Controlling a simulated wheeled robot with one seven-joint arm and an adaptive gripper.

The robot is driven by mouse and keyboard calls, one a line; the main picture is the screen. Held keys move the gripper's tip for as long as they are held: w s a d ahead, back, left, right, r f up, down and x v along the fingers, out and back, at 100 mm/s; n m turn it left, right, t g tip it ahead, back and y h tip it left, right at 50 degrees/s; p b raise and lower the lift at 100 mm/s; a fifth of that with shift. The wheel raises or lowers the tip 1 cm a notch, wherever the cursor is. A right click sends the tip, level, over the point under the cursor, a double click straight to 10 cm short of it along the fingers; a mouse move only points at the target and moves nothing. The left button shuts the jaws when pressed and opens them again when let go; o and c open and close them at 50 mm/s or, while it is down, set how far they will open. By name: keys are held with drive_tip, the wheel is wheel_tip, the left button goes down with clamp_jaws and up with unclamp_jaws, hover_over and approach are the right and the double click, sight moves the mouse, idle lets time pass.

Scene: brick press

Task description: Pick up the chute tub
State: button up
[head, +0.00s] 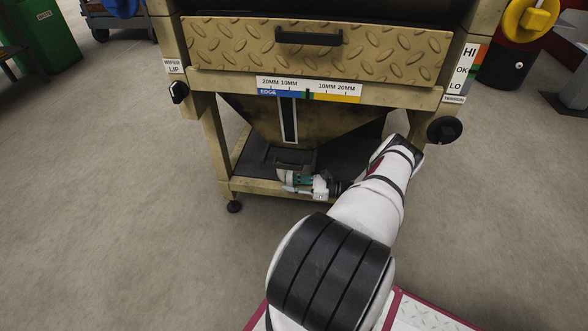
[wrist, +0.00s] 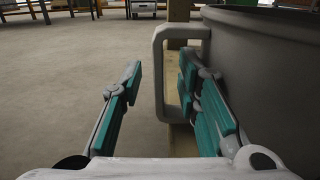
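The chute tub (wrist: 270,55) is a grey rounded vessel filling the right side of the wrist view, with a squared loop handle (wrist: 159,75) on its near-left side. In the head view the tub (head: 297,157) is small and partly hidden, below the hopper on the dark lower shelf. My gripper (wrist: 160,85) has teal-padded fingers spread apart. The handle's upright bar shows between the fingers, and the right finger overlaps the gap between bar and tub wall. I cannot tell whether the pads touch anything. In the head view my gripper (head: 289,181) is at the shelf's front edge.
The press's tan hopper (head: 262,120) hangs over the dark shelf (head: 255,170), framed by tan legs and a low front rail (head: 258,188). A black knob (head: 445,130) sticks out at the right. Open concrete floor (head: 130,220) lies to the left.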

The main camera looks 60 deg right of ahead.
drive_tip(key=shift+w+a, duration=0.1)
drive_tip(key=shift+w, duration=0.1)
clamp_jaws()
drive_tip(key=shift+r, duration=0.25)
